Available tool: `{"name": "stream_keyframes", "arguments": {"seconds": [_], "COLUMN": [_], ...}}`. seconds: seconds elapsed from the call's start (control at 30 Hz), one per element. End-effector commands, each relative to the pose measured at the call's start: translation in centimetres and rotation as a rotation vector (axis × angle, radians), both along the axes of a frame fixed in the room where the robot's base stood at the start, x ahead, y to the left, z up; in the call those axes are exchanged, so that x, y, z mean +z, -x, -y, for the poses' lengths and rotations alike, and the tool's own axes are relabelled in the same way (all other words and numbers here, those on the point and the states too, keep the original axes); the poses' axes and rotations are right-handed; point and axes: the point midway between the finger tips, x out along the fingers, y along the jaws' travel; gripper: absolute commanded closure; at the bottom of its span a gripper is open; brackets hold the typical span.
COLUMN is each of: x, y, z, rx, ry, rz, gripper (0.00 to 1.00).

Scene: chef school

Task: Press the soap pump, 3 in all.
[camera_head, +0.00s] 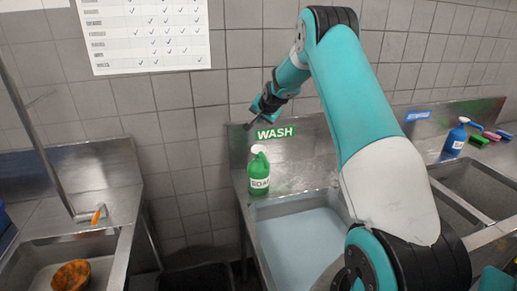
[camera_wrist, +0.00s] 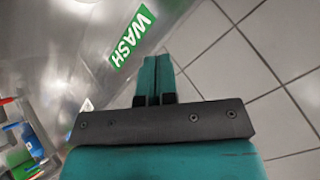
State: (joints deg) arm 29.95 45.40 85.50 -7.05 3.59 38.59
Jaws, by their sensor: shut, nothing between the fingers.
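The soap pump is a green bottle (camera_head: 258,176) with a white label reading "SOAP" and a pale pump head (camera_head: 257,150). It stands upright on the steel ledge behind the wash sink, below the green "WASH" sign (camera_head: 276,133). My gripper (camera_head: 252,121) is in the air above the bottle, near the tiled wall, and does not touch the pump. In the wrist view my gripper (camera_wrist: 157,75) has its two teal fingers together and empty, with the "WASH" sign (camera_wrist: 132,37) to their left. I cannot make out the soap pump clearly in the wrist view.
The wash sink (camera_head: 262,213) holds pale water. A blue spray bottle (camera_head: 456,137) and coloured sponges (camera_head: 484,144) stand at the right. At the left, a sink holds an orange-brown bowl (camera_head: 72,275). The tiled wall (camera_head: 180,130) is close behind the ledge.

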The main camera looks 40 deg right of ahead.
Motion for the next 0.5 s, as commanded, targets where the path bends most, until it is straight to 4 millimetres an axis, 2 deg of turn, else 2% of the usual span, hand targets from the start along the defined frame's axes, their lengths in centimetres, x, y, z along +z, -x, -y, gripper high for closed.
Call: {"name": "stream_keyframes", "arguments": {"seconds": [0.17,0.5], "x": [-1.6,-6.3], "y": [0.0,0.1], "z": [0.0,0.0], "rx": [0.001,0.001], "ry": [-0.001,-0.002], "rz": [-0.002,-0.003], "gripper": [1.00,1.00]}}
